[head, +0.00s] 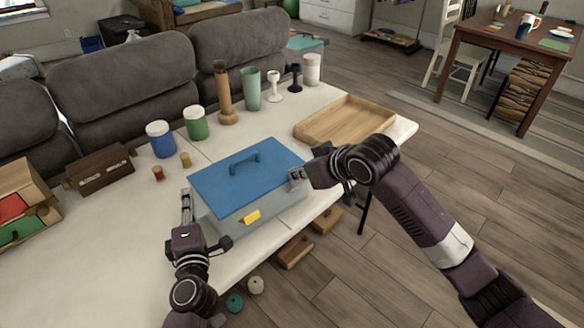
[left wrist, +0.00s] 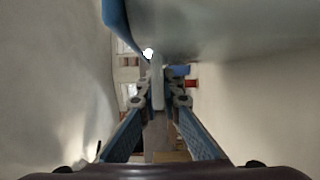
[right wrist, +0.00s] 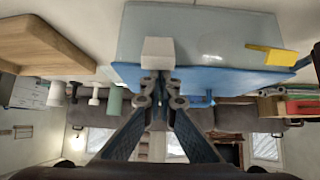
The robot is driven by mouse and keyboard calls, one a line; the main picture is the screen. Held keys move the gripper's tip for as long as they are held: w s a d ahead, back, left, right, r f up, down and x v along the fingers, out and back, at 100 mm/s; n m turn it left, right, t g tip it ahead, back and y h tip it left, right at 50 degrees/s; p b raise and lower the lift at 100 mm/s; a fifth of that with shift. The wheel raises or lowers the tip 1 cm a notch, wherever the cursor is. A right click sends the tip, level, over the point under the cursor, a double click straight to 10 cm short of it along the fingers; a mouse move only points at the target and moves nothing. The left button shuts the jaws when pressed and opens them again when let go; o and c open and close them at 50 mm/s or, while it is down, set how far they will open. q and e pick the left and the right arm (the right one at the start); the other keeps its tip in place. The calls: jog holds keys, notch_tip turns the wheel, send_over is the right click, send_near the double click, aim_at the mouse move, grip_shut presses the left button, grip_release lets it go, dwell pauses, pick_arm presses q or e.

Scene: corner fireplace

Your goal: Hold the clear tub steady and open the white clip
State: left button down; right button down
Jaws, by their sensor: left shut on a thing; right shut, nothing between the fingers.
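The clear tub (head: 278,204) stands on the white table under a blue lid (head: 228,181) with a blue handle. A yellow clip (head: 251,216) is on its front wall. The white clip (right wrist: 158,52) shows in the right wrist view at the lid's edge; my right gripper hides it in the head view. My right gripper (right wrist: 160,90) is shut and empty, its fingertips right at the white clip; whether they touch it I cannot tell. My left gripper (head: 187,205) is at the tub's left end, shut on a pale part (left wrist: 157,88) of the tub.
A wooden tray (head: 345,122) lies behind and right of the tub. Blue and green jars (head: 195,123), cups and small bottles stand behind it. A brown box (head: 100,170) is at the left. Small wooden boxes (head: 296,252) and balls are below the table's front edge.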

jog(key=shift+d, duration=0.1)
pick_arm(q)
jog(key=shift+f, duration=0.1)
pick_arm(e)
jog(key=shift+w+a, duration=0.15)
jog(key=shift+a, duration=0.05)
jog(key=shift+w+a+f, duration=0.2)
jog(key=shift+w+a, duration=0.15)
jog(key=shift+w, duration=0.15)
